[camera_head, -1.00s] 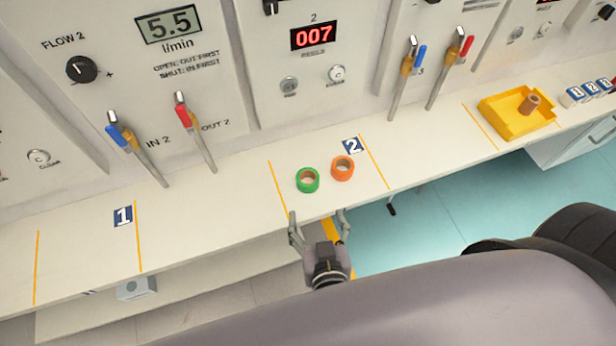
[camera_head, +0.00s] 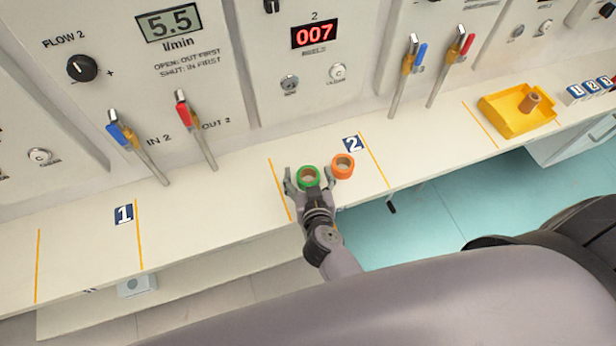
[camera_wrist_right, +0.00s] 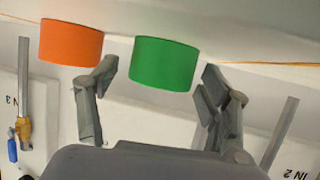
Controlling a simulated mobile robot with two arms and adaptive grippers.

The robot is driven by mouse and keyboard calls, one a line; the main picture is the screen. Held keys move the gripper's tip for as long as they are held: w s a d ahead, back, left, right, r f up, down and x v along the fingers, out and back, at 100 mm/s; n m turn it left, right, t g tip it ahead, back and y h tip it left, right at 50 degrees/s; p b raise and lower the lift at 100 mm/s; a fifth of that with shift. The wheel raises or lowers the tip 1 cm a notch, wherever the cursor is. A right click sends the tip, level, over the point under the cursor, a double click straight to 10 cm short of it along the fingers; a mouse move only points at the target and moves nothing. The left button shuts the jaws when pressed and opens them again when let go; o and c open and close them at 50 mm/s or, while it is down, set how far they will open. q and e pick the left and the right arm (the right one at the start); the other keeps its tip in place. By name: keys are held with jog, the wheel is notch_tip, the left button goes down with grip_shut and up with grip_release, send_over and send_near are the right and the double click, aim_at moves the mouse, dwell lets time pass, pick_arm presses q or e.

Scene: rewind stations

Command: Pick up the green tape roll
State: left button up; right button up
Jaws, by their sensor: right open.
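The green tape roll (camera_head: 308,178) lies on the white shelf in the area marked 2. It also shows in the right wrist view (camera_wrist_right: 165,65), in front of the jaws and between the lines of the fingers. My right gripper (camera_head: 309,178) is open, with one finger on each side of the green roll in the head view. In the wrist view the right gripper (camera_wrist_right: 157,78) shows gaps between both fingers and the roll. The orange tape roll (camera_head: 342,166) sits just right of the green one, close to the right finger. It shows at the left in the wrist view (camera_wrist_right: 71,43). My left gripper is not in view.
A yellow tray (camera_head: 514,112) holding a brown roll (camera_head: 530,102) stands on the shelf at the right. Valve levers rise from the panel behind, blue (camera_head: 119,130) and red (camera_head: 184,110) among them. The shelf left of the green roll is clear.

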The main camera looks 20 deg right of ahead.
jog(key=shift+w+f, duration=0.15)
jog(key=shift+w, duration=0.15)
jog(key=shift+s, duration=0.1)
jog(key=shift+c, duration=0.3)
jog(key=c, duration=1.2)
